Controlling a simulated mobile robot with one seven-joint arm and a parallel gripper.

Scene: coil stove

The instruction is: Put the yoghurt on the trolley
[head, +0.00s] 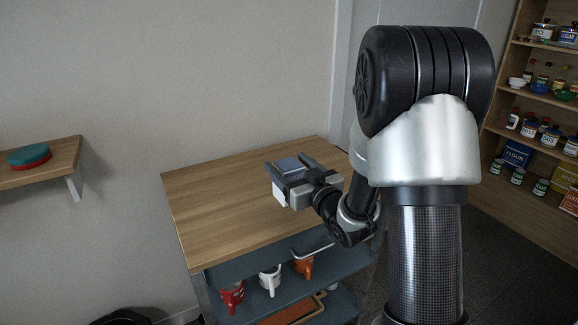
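My gripper (289,167) is over the right part of the trolley's wooden top (215,205). Its fingers are closed on the sides of a small container with a blue-grey lid and a white body, which I take to be the yoghurt (288,163). The white side shows below the left finger, and the rest is hidden by the gripper. The yoghurt looks upright. I cannot tell whether its base touches the wooden top or is a little above it.
The trolley top is otherwise bare. A wall shelf (60,168) with teal and red round items is at left. A stocked pantry rack (535,130) stands at right.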

